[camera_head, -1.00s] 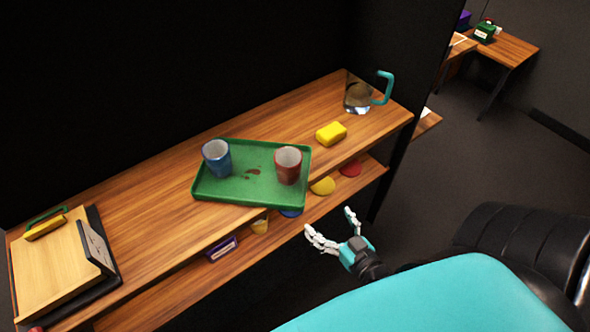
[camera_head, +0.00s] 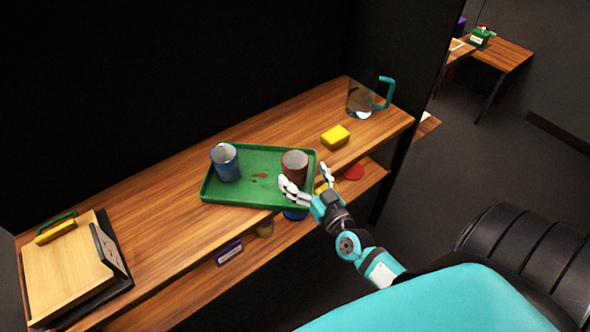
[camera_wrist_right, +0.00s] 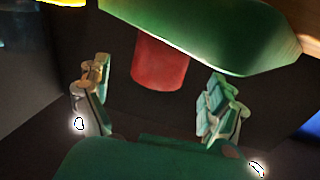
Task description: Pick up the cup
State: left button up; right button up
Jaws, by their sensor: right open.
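A red cup (camera_head: 294,163) stands upright at the right end of a green tray (camera_head: 240,194). A blue cup (camera_head: 226,167) stands at the tray's left end. My right gripper (camera_head: 304,178) is open at the tray's front right corner, its fingers spread close to the near side of the red cup and partly covering its base. In the right wrist view, the red cup (camera_wrist_right: 160,66) shows between the two open fingers (camera_wrist_right: 157,88), beyond their tips, with the tray (camera_wrist_right: 215,30) at the top. Touching cannot be seen. My left gripper is not in view.
Brown stains mark the tray between the cups. A yellow sponge (camera_head: 336,137) and a glass jug with a teal handle (camera_head: 361,102) stand to the right on the wooden shelf (camera_head: 170,180). A lower shelf holds small items.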

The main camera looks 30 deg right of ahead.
aim_at(289, 155)
jog(key=w, duration=0.4)
jog(key=shift+w+d+r+p, duration=0.2)
jog(key=shift+p, duration=0.15)
jog(key=shift+w, duration=0.45)
jog(key=shift+s, duration=0.1)
jog(key=c, duration=1.3)
